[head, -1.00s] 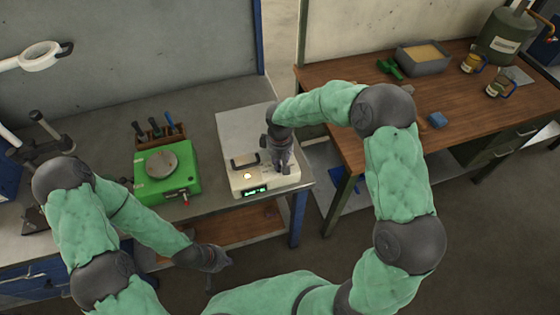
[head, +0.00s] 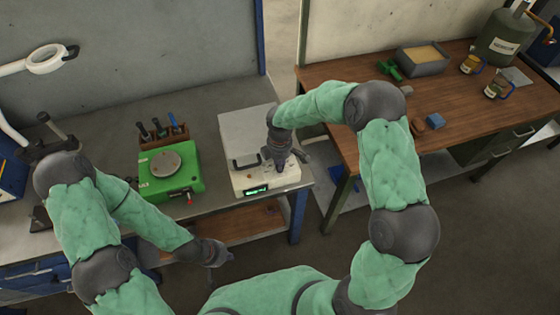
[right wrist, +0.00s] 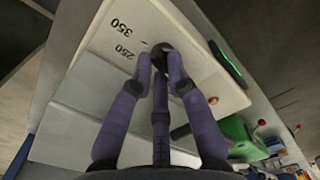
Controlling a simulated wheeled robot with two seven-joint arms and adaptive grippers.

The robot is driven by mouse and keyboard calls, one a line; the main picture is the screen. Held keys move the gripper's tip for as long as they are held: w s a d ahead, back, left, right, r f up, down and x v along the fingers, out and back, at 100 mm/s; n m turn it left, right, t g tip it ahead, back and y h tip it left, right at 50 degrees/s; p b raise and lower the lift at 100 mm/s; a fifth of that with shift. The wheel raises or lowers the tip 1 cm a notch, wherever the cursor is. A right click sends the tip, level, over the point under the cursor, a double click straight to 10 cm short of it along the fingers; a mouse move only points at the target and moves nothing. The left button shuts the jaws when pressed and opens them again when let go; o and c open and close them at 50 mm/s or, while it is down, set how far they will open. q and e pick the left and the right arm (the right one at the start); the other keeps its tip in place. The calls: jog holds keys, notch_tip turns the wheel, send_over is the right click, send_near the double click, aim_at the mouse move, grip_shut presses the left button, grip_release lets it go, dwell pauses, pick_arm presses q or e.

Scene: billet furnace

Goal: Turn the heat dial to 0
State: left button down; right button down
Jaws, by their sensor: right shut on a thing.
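The furnace is a cream box (head: 240,183) with a lit green display (head: 257,190) on its front, standing on the grey bench. Its dark heat dial (right wrist: 162,50) shows in the right wrist view, beside the printed marks 350 and 250. My right gripper (right wrist: 162,62) is shut on the dial, its fingers around the knob and covering much of it. In the head view my right gripper (head: 279,164) is over the furnace's top right, and the dial is hidden. The dial's pointer cannot be made out. My left gripper (head: 218,262) hangs low in front of the bench; its fingers are unclear.
A green scale (head: 170,185) with a round plate stands left of the furnace. A rack of tools (head: 160,132) is behind it. A wooden table (head: 390,150) at the right holds a grey bin (head: 422,62), mugs and a blue block (head: 435,121).

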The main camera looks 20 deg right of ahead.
jog(key=shift+n, duration=0.6)
jog(key=c, duration=1.2)
grip_release()
jog(key=shift+r, duration=0.1)
notch_tip(320, 180, up, 12)
jog(key=shift+f, duration=0.2)
